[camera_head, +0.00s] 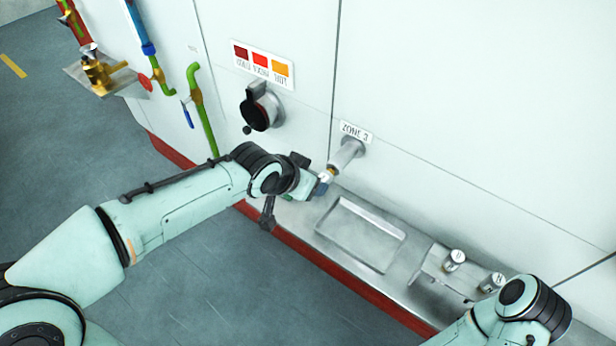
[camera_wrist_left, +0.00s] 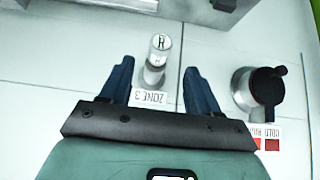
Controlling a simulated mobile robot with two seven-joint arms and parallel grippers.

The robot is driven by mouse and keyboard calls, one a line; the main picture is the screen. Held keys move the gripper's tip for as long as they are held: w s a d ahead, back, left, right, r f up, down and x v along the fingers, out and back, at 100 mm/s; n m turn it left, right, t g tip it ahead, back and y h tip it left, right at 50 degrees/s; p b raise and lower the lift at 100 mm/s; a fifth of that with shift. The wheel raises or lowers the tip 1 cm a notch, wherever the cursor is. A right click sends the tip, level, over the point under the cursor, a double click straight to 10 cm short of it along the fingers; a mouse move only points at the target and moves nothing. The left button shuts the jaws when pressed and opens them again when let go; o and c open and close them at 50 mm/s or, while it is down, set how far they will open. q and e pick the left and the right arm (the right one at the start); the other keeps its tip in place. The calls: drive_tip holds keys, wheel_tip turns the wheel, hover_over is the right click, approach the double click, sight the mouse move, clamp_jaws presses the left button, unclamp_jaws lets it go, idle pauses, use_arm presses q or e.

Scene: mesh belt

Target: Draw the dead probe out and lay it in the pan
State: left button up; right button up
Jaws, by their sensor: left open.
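The probe (camera_head: 345,156) sticks out of the wall port under the "ZONE 3" label (camera_head: 356,131). In the left wrist view the probe (camera_wrist_left: 156,60) shows a round pale end cap with a dark letter, probably R. My left gripper (camera_head: 322,186) is at the outer end of the probe. In the wrist view my left gripper (camera_wrist_left: 159,67) is open, with one blue finger on each side of the probe and visible gaps to both. The shallow metal pan (camera_head: 335,252) lies empty on the ledge below. My right gripper is out of view.
A rack (camera_head: 432,264) with two capped cylinders (camera_head: 454,260) (camera_head: 492,283) stands right of the pan. My right forearm is near the lower right corner. A black rotary handle (camera_head: 258,108) and coloured labels (camera_head: 262,62) are on the wall. Pipes and a brass valve (camera_head: 100,72) are at upper left.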

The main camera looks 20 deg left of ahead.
sight(327, 175)
use_arm(q)
drive_tip(key=shift+b+x, duration=1.6)
drive_tip(key=shift+x, duration=2.5)
drive_tip(key=shift+w+d+f, duration=0.15)
drive_tip(key=shift+w+f, duration=0.05)
drive_tip(key=shift+f, duration=0.1)
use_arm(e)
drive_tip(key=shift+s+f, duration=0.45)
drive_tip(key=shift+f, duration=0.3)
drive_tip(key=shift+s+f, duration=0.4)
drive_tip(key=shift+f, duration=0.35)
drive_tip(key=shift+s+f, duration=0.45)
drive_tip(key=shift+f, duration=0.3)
use_arm(q)
drive_tip(key=c, duration=0.9)
